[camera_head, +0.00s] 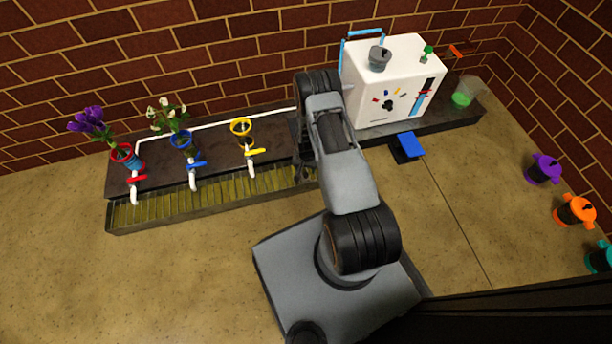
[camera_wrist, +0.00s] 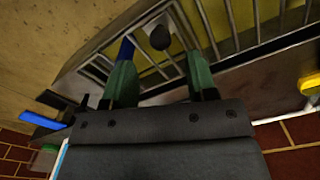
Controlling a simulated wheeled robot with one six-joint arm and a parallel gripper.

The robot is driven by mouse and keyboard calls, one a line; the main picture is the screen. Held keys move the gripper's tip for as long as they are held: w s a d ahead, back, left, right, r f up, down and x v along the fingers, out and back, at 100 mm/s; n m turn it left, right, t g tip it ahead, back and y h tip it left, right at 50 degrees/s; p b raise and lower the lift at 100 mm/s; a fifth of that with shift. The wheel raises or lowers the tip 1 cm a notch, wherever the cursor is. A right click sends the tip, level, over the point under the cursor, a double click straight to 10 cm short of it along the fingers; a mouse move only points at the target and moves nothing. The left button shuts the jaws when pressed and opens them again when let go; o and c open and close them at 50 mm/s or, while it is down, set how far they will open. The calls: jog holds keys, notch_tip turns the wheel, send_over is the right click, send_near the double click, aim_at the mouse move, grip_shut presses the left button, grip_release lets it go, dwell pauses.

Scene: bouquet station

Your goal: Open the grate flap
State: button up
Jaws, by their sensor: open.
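The grate (camera_head: 200,199) runs along the front of the dark ledge, with yellowish slats in the head view. In the wrist view its grey bars (camera_wrist: 205,30) lie close ahead of my gripper (camera_wrist: 160,75). A dark round knob (camera_wrist: 160,38) shows on the grate, between and beyond the two green fingertips. I cannot tell if it touches them. My gripper is open, with nothing seen between its fingers. In the head view my arm hides the grate's right end and most of my gripper. The flap's outline cannot be made out clearly.
Red, blue and yellow taps stand behind the grate; the yellow handle (camera_head: 255,152) is nearest my gripper. A white machine (camera_head: 390,80) stands at the back right, with a blue pedal (camera_head: 410,144) in front. Purple (camera_head: 543,168) and orange (camera_head: 574,211) pots stand far right. The left counter is clear.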

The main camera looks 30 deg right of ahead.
aim_at(306, 174)
jog(key=shift+f+b, duration=0.85)
jog(key=shift+f, duration=1.7)
jog(key=shift+c, duration=0.4)
grip_shut()
